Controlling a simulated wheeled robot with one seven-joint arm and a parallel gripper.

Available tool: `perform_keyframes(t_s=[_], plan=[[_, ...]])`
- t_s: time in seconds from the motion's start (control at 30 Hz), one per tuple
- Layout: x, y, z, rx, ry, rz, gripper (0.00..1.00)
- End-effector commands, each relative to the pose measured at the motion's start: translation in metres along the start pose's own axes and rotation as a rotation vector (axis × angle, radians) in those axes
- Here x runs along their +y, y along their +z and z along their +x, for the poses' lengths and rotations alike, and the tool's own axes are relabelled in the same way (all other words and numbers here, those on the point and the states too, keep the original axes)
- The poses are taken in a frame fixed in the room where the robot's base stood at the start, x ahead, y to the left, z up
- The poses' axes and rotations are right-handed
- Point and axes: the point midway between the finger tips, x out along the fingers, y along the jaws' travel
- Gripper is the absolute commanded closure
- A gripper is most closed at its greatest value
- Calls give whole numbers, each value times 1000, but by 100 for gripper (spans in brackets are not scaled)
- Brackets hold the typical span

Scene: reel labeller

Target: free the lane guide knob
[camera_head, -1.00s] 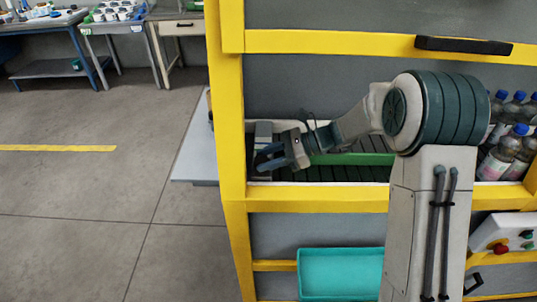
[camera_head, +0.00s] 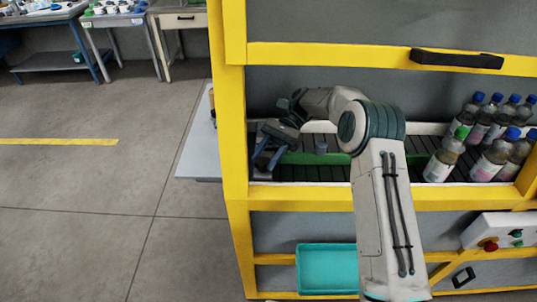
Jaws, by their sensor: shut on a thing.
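The green lane guide (camera_head: 300,158) runs along the dark conveyor behind the yellow frame. A small grey cylinder (camera_head: 321,147) stands on the guide, right of my gripper and apart from it. My gripper (camera_head: 266,166) points down at the left end of the conveyor, by the left end of the guide. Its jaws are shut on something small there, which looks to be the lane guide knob. The knob itself is hidden by the fingers, so I cannot tell how it sits.
A yellow post (camera_head: 232,130) is close left of my gripper. A teal tray (camera_head: 326,270) and a control box (camera_head: 500,232) are below.

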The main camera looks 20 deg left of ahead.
Motion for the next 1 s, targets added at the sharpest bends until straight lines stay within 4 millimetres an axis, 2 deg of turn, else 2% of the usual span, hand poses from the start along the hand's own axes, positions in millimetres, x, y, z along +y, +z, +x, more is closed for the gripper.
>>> perform_keyframes(t_s=[0.33,0.8,0.83,0.9,1.0], plan=[[-3,2,0,0,105,-49,83],[-3,2,1,-1,118,-55,83],[-3,2,1,-1,118,-55,57],[-3,2,1,-1,118,-54,38],[-3,1,0,-1,118,-53,38]])
